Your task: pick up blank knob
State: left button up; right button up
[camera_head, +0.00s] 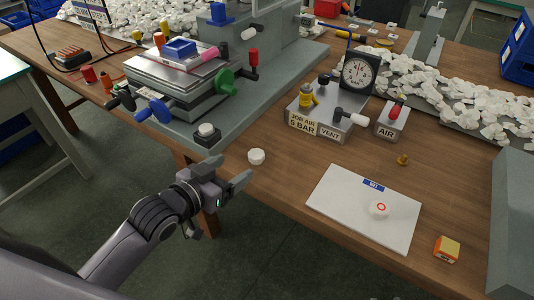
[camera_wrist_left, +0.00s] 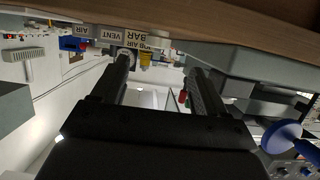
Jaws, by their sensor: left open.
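The blank knob (camera_head: 256,157), a small plain white round piece, sits on the wooden table close to its front edge in the head view. My left gripper (camera_head: 228,174) is open and empty, just off the front edge, to the left of the knob and nearer to me. The knob is apart from the fingers. My right gripper is not in view.
The pad printer (camera_head: 180,90) stands at the left, with a white piece on a black holder (camera_head: 207,139) at its front. A white card (camera_head: 345,206) bears a red-ringed knob (camera_head: 379,208). The air gauge box (camera_head: 318,118) stands behind. Bare table surrounds the blank knob.

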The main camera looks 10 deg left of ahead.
aim_at(256, 155)
pick_arm(q)
jog(key=shift+b+x, duration=0.55)
jog(key=shift+x, duration=3.3)
jog(key=shift+s+d, duration=0.1)
jog(key=shift+d, duration=0.1)
jog(key=c, duration=1.1)
